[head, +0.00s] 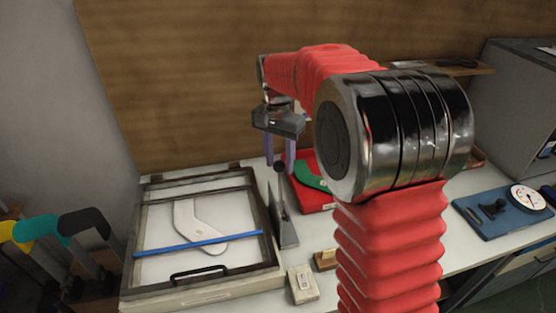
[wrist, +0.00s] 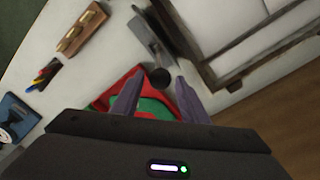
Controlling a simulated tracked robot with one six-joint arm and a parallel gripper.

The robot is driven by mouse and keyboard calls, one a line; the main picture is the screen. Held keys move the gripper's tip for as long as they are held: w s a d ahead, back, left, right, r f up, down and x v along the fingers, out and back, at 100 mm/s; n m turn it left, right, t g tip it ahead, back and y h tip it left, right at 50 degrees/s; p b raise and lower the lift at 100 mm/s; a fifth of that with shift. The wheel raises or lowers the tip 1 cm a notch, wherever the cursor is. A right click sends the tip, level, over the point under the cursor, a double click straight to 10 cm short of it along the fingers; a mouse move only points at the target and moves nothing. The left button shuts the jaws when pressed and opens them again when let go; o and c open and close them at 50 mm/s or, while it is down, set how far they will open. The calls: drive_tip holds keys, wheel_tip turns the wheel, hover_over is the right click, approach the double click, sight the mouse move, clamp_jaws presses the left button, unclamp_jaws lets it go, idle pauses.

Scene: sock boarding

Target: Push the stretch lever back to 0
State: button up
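The stretch lever (head: 281,188) is a dark upright arm with a black round knob, on a grey metal plate (head: 287,228) beside the framed press. In the wrist view the black knob (wrist: 160,77) appears between my fingertips, and its plate (wrist: 146,38) runs away behind it. My gripper (head: 280,164) is open, with two purple fingers pointing down over the lever area. In the wrist view the gripper (wrist: 158,76) has a clear gap between its fingertips. I cannot tell whether a finger touches the knob. No scale marks are readable.
The framed press (head: 273,247) with a white foot form (head: 190,222) and blue bar lies left of the lever. A red tray (head: 318,205) holding a green sock (head: 305,172) lies behind it. A small beige block (head: 303,285) stands in front. A blue gauge board (head: 480,208) is far right.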

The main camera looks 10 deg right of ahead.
clamp_jaws()
drive_tip(key=shift+w, duration=0.1)
idle(0.4)
drive_tip(key=w+f, duration=0.2)
drive_tip(key=w, duration=0.4)
idle(0.3)
drive_tip(key=shift+o, duration=0.9)
unclamp_jaws()
drive_tip(key=shift+w+a, duration=0.1)
drive_tip(key=shift+w, duration=0.05)
drive_tip(key=shift+r, duration=0.1)
wheel_tip(320, 180, up, 13)
drive_tip(key=shift+w+a+r, duration=0.15)
drive_tip(key=shift+w+r, duration=0.05)
